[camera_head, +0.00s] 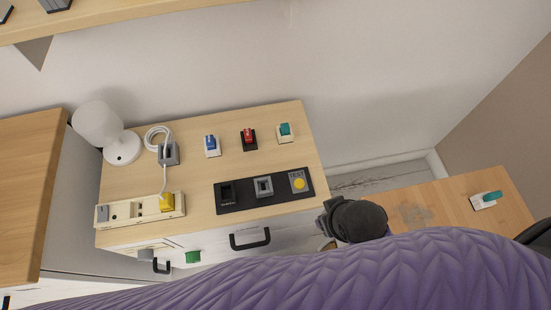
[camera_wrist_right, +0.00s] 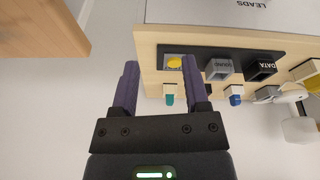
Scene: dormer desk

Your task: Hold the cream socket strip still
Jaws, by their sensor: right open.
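The cream socket strip (camera_head: 150,209) lies along the front left of the desk top in the head view. A yellow plug (camera_head: 167,202) with a white cable sits at its right end, and a grey block (camera_head: 103,214) at its left end. In the right wrist view only part of the strip (camera_wrist_right: 304,70) shows at the right edge. My right gripper (camera_wrist_right: 160,68) is open, with two purple fingers apart and nothing between them. It is clear of the strip. My left gripper is not in view.
A black panel (camera_head: 240,207) with grey and yellow sockets lies right of the strip. Blue (camera_head: 211,144), red (camera_head: 248,138) and teal (camera_head: 285,131) plugs stand behind it. A white lamp (camera_head: 122,152) and coiled cable are at the left. My purple arm covers the lower foreground.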

